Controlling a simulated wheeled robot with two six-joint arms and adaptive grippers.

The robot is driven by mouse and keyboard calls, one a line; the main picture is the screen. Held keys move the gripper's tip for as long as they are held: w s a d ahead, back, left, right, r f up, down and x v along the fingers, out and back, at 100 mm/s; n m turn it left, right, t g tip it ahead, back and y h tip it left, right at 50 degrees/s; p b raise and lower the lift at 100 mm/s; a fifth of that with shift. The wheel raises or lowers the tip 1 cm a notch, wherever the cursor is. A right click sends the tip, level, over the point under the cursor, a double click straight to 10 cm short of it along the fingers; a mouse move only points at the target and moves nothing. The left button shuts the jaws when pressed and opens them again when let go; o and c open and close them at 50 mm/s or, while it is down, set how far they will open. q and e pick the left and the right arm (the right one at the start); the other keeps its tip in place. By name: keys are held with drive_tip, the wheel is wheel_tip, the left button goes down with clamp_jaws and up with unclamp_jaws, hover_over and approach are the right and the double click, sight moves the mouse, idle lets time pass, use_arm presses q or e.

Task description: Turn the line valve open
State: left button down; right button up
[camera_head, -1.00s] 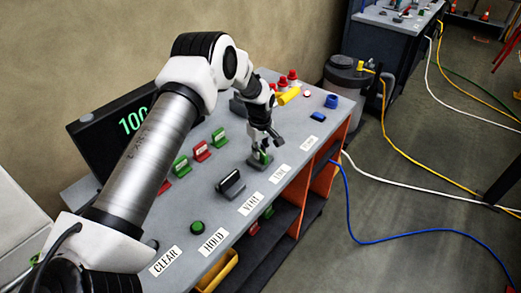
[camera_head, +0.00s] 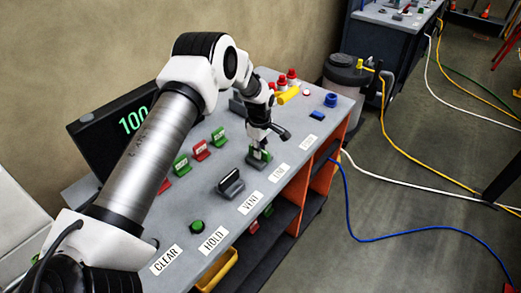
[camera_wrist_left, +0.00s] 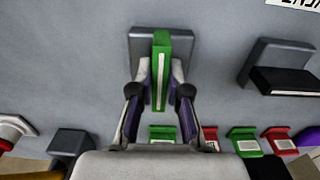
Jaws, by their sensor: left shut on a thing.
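The line valve has a green handle (camera_head: 265,156) on a dark grey base, behind the LINE label (camera_head: 279,173) on the grey console. My left gripper (camera_head: 259,150) is at this valve. In the left wrist view the green handle (camera_wrist_left: 160,62) stands upright in the picture, with a pale strip along it. My left gripper's two fingers (camera_wrist_left: 159,82) are shut on its sides. In the head view the fingers partly hide the handle. My right gripper is not in view.
A black vent handle (camera_head: 231,183) stands beside the line valve, above the VENT label (camera_head: 250,203). Green and red tags (camera_head: 201,150) stand behind. A display (camera_head: 115,125) reads a number starting 100, partly covered by my arm. Red knobs (camera_head: 291,78) are at the far end.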

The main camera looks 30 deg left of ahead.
use_arm(q)
drive_tip(key=shift+s+f, duration=0.15)
drive_tip(key=shift+f, duration=0.05)
drive_tip(key=c, duration=1.1)
unclamp_jaws()
drive_tip(key=shift+a, duration=0.1)
drive_tip(key=shift+c, duration=0.2)
drive_tip(key=shift+a+f, duration=0.1)
drive_tip(key=shift+a, duration=0.1)
wheel_tip(320, 180, up, 12)
drive_tip(key=shift+w, duration=0.2)
